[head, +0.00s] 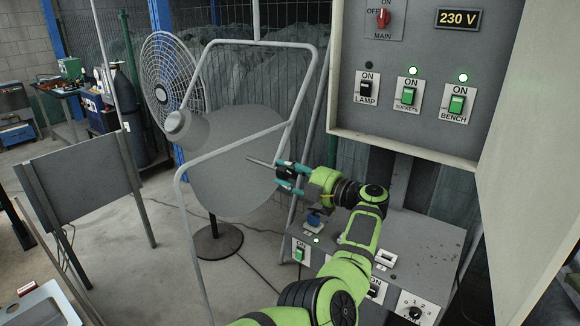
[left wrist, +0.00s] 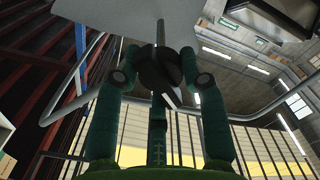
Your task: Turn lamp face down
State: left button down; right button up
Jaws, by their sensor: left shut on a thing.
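The lamp is a large grey round shade (head: 232,185) with a small rounded cap on its left side, in the middle of the head view. It hangs tilted inside a bent grey tube frame (head: 180,215). My left gripper (head: 284,177) is at the shade's right edge, shut on a thin grey rod with a dark knob. In the left wrist view the dark knob (left wrist: 160,70) sits between the two fingers (left wrist: 160,85), and the grey shade (left wrist: 130,20) fills the top. Whether the rod joins the shade is hard to tell. My right gripper is not seen.
A wire fan (head: 170,75) stands behind the shade. A switch cabinet (head: 430,120) is at the upper right; its LAMP switch (head: 366,89) is black with an unlit light. A low grey control box (head: 420,250) lies below my arm. A grey panel (head: 82,182) stands left.

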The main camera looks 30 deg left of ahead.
pick_arm(q)
jog(key=m+p, duration=0.1)
jog(key=m, duration=0.1)
jog(key=m+p, duration=0.1)
jog(key=m, duration=0.1)
jog(key=shift+a+r+m, duration=0.15)
jog(key=shift+m, duration=0.15)
jog(key=m+p, duration=0.1)
jog(key=m, duration=0.2)
jog(key=shift+m, duration=0.8)
jog(key=shift+p, duration=0.3)
jog(key=c, duration=0.7)
grip_release()
jog(key=shift+c, duration=0.2)
jog(key=shift+s+a+f, duration=0.1)
jog(key=shift+a+f, duration=0.05)
jog(key=shift+f, duration=0.05)
